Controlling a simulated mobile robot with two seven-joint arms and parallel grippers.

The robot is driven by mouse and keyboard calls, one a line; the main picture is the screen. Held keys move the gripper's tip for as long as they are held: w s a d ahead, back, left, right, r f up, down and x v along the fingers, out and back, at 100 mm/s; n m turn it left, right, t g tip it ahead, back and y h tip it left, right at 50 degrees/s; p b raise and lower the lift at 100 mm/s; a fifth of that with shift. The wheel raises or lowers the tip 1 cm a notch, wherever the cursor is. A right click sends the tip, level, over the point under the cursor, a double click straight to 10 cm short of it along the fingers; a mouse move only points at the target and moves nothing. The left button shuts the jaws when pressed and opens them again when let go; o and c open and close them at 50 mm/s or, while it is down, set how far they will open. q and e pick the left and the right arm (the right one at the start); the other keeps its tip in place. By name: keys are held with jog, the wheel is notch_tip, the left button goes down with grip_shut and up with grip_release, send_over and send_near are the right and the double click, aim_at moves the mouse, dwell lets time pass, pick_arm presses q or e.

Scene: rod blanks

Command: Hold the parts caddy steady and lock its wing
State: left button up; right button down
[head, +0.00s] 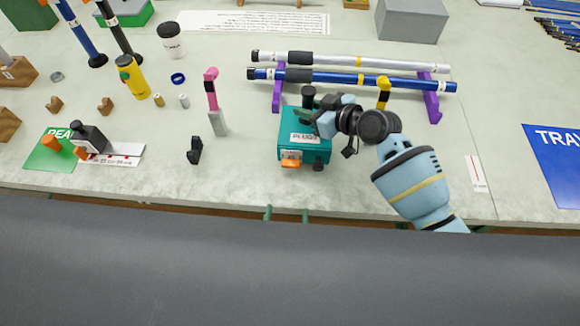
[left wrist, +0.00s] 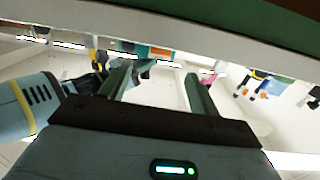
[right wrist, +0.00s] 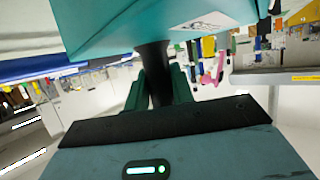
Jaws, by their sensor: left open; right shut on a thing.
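The parts caddy (head: 287,143) is a teal box with a white "PLUGS" label, standing near the table's front edge. An orange piece with a pale tag (head: 290,158), perhaps the wing, is on its front. A black post (right wrist: 153,65) joins the caddy, which also shows in the right wrist view (right wrist: 120,30). My right gripper (head: 318,118) is shut on this post; its fingers show on both sides in the right wrist view (right wrist: 158,88). My left gripper (head: 272,212) is open and empty at the table's front edge, below the caddy; its spread fingers show in the left wrist view (left wrist: 158,80).
A blue rod (head: 345,79) and a silver rod (head: 350,60) lie on purple stands (head: 431,100) behind the caddy. A pink-topped tool (head: 213,100) and a black clip (head: 195,150) stand left of it. A blue tray mat (head: 555,165) lies far right. Table between is clear.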

aim_at(290, 167)
pick_arm(q)
jog(key=shift+t, duration=0.3)
jog(key=w, duration=0.8)
jog(key=w+r, duration=0.1)
jog(key=w, duration=0.3)
